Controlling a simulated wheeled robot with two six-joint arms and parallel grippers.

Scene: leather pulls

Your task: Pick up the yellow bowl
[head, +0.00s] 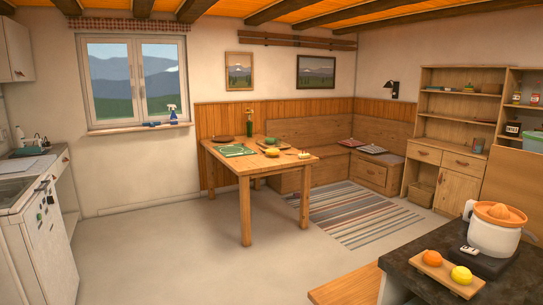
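A small yellow thing (272,152), which looks like the yellow bowl, sits on the wooden table (231,169) across the room. It is too small to make out its inside. Neither of my grippers is in the head view.
The table also holds a green board (236,151), a dark plate and a vase. A corner bench (328,168) stands behind it. A dark counter with a juicer (495,228) is at the near right, with a wooden bench end (346,287) beside it. The floor (165,250) before the table is clear.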

